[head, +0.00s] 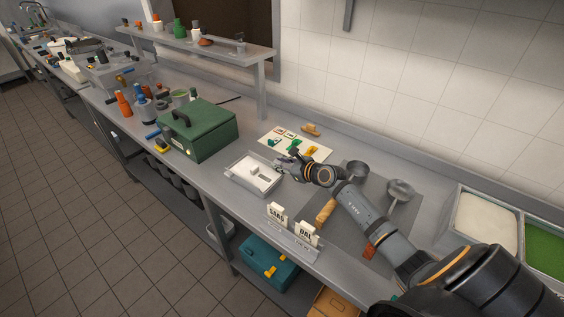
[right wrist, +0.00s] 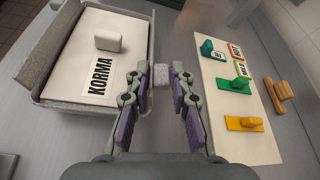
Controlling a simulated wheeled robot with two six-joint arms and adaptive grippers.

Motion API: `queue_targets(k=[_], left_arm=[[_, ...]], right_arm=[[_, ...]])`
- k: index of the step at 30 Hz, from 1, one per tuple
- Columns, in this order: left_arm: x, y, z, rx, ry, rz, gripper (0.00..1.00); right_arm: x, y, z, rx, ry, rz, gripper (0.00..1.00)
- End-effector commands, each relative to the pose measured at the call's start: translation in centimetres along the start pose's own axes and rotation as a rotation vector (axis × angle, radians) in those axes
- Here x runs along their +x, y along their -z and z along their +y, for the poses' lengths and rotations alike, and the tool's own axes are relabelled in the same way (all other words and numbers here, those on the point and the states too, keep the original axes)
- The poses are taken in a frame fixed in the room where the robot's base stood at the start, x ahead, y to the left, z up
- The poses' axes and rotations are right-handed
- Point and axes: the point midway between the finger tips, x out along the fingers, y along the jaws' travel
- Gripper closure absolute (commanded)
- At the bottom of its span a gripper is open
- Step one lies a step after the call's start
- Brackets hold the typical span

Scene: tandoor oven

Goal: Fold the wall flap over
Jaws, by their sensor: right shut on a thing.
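My right gripper (head: 288,166) reaches over the counter just right of the white-lidded container. In the right wrist view its fingers (right wrist: 162,84) are shut on a small pale grey block (right wrist: 163,74). What the block belongs to cannot be made out. I cannot pick out a wall flap for certain in either view. The container's lid (head: 253,173) has a white knob and, in the right wrist view, a KORMA label (right wrist: 99,77). My left gripper is not in view.
Right of the fingers lies a cream board (right wrist: 215,90) with coloured handled pieces; a wooden-coloured piece (right wrist: 279,91) is beyond it. A green box (head: 200,128) stands left. Label cards (head: 292,232) stand at the front edge. Metal ladles (head: 400,189) lie beneath my right arm.

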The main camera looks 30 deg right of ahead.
Motion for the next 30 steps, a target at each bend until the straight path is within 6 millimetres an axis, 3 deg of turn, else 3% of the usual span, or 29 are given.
queue_targets(k=[12,26,27,30], left_arm=[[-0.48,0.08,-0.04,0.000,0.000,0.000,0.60],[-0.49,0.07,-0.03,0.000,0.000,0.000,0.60],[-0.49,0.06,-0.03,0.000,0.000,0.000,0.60],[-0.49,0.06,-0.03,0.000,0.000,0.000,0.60]], right_arm=[[-0.07,-0.26,0.53,-0.143,0.060,-0.002,1.00],[-0.06,-0.24,0.57,-0.155,0.065,-0.002,1.00],[-0.06,-0.24,0.57,-0.155,0.065,-0.002,0.74],[-0.06,-0.24,0.56,-0.155,0.065,-0.001,0.60]])
